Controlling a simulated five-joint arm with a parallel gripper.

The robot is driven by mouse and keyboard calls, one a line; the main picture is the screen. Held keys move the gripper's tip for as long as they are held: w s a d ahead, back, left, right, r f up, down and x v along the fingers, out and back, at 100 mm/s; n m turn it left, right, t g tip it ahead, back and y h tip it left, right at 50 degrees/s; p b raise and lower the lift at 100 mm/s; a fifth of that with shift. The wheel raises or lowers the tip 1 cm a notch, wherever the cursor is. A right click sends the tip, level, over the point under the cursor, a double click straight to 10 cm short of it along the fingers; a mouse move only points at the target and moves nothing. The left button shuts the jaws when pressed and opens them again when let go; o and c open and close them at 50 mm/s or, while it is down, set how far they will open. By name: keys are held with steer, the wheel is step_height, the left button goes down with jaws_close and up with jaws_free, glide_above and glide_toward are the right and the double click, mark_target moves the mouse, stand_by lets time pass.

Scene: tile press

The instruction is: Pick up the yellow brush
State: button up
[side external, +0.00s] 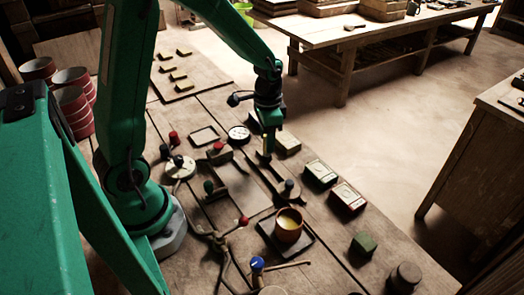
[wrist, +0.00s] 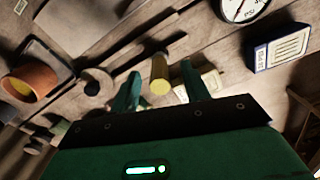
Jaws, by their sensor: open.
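My gripper (wrist: 161,70) is open, its two green fingers pointing away from the wrist camera. A short yellow cylinder, which looks like the end of the yellow brush (wrist: 160,77), shows between the fingers with gaps on both sides. The rest of the brush is hard to make out. In the side view my gripper (side external: 268,150) hangs low over the workbench, beside a dark wooden slide. The brush is mostly hidden by the gripper there.
A terracotta pot with yellow contents (side external: 288,226) stands on a dark tray nearer the camera. Boxes (side external: 320,174) line the right edge. A round gauge (side external: 238,133) lies just left of my gripper. Levers with coloured knobs (side external: 244,220) rise in the middle.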

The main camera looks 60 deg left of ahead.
steer(key=shift+f, duration=1)
jaws_close()
